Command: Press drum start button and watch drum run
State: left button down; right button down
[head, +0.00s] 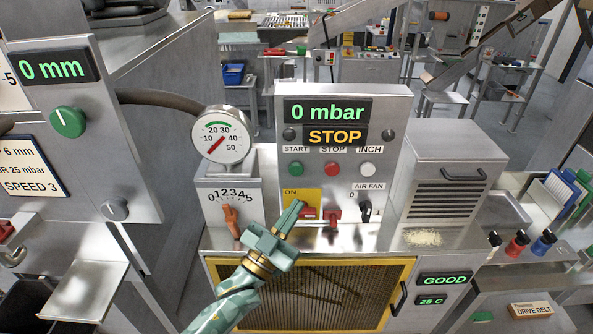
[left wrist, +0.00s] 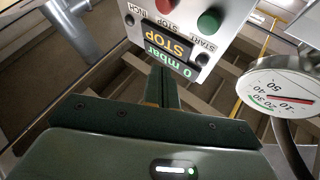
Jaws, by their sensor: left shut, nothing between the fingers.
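The control panel (head: 396,130) stands upright in the middle of the head view. Its displays read "0 mbar" (head: 327,111) and "STOP" (head: 335,136). The green START button (head: 296,168) is left of the red STOP button (head: 332,168) and the white INCH button (head: 368,168). My left gripper (head: 297,206) is shut and empty, below START, its tips overlapping the yellow ON plate in the picture. The left wrist view shows the shut fingers (left wrist: 163,88) below the inverted panel, with START (left wrist: 209,21) beyond them. No drum is clearly visible. My right gripper is out of view.
Red levers (head: 334,214) and a black AIR FAN switch (head: 365,208) sit low on the panel. A dial gauge (head: 221,135) stands left, a vented metal box (head: 450,185) right. A yellow-framed mesh guard (head: 408,275) is below, with a pale crumb pile (head: 422,238) nearby.

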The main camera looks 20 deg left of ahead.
pick_arm(q)
jog(key=b, duration=0.4)
send_near(296, 169)
jog(key=w+d+r, duration=0.3)
jog(key=w, duration=0.1)
jog(key=shift+d, duration=0.3)
jog(key=shift+r, duration=0.1)
dwell(0.4)
jog(key=shift+w, duration=0.1)
dwell(0.8)
jog(key=shift+w+a, duration=0.1)
jog(key=shift+w, duration=0.2)
